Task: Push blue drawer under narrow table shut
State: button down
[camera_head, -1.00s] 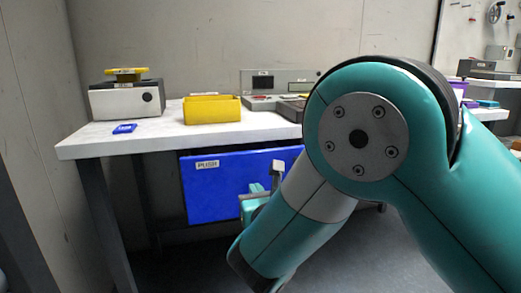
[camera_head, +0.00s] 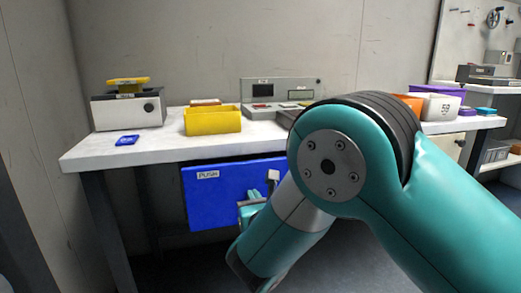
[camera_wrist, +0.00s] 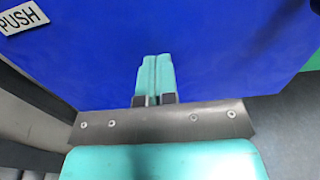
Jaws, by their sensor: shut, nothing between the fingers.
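The blue drawer (camera_head: 212,205) hangs under the narrow white table (camera_head: 115,155), with a white PUSH label (camera_head: 207,175) at its upper left. Its right part is hidden behind my arm. In the wrist view the blue drawer front (camera_wrist: 230,50) fills most of the picture. My gripper (camera_wrist: 156,62) is shut and empty, with its teal fingertips pointing at the drawer front. The fingertips are at or very close to that front; I cannot tell if they touch. In the head view my gripper (camera_head: 258,205) is partly hidden by my arm.
On the tabletop are a yellow bin (camera_head: 213,121), a white box-shaped device (camera_head: 128,110), a small blue item (camera_head: 127,140) and a grey panel (camera_head: 279,92). Dark table legs flank the drawer.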

jog(key=shift+p+x, duration=1.9)
jog(key=shift+p, duration=0.35)
jog(key=shift+s+f+b, duration=0.1)
jog(key=shift+s+b, duration=0.15)
jog(key=shift+b, duration=0.05)
jog(key=b+v, duration=0.9)
jog(key=v, duration=0.3)
jog(key=shift+s, duration=0.3)
jog(key=shift+d, duration=0.1)
